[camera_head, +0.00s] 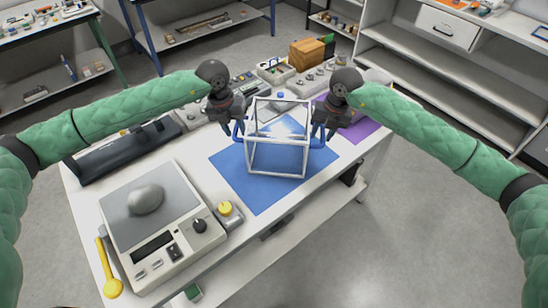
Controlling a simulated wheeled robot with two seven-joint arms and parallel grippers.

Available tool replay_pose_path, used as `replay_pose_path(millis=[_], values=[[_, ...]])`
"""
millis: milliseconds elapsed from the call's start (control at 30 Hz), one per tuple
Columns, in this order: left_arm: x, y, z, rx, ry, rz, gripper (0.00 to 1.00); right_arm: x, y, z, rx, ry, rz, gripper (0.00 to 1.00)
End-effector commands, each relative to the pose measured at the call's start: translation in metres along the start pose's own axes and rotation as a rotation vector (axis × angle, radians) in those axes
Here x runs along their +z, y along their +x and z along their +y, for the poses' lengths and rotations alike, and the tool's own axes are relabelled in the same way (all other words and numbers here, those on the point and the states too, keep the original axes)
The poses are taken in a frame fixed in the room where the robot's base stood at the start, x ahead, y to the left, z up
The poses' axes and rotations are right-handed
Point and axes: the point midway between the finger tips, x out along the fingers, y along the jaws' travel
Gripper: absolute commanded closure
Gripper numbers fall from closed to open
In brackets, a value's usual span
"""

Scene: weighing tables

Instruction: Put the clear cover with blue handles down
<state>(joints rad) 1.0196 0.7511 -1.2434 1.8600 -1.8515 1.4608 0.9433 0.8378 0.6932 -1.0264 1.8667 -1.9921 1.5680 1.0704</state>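The clear cover (278,158) is a box with white edges and see-through walls. It is upright over the blue mat (250,196), in the middle of the view. I cannot tell whether its lower edge touches the mat. My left gripper (238,130) is at the blue handle on the cover's left side and looks shut on it. My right gripper (319,139) is at the blue handle on the right side and looks shut on it. The fingers and handles overlap, so the exact grip is partly hidden.
A scale (184,236) with a grey stone (146,199) stands at the front left, beside a yellow-topped item (225,208) and a yellow spoon (111,286). A black tray (120,152), a purple mat (366,128) and a wooden box (306,54) lie further back. The blue mat's front is bare.

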Motion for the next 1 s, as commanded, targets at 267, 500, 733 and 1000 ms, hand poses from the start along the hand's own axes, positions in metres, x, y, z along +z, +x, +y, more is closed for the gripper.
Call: replay_pose_path(millis=[267, 500, 733, 1000], values=[[0.001, -0.052, 0.0, -0.002, 0.001, -0.003, 0.64, 0.0, 0.0, 0.0, 0.0, 0.0, 0.0, 0.64], [0.0, -0.091, 0.0, -0.002, 0.001, -0.003, 0.64, 0.0, 0.0, 0.0, 0.0, 0.0, 0.0, 0.64], [0.0, -0.107, 0.0, -0.001, 0.001, 0.0, 0.64, 0.0, -0.001, 0.0, 0.0, 0.0, 0.0, 0.64], [0.0, -0.109, 0.0, -0.001, 0.001, 0.0, 0.64, 0.001, -0.03, 0.0, 0.001, -0.001, -0.003, 0.64]])
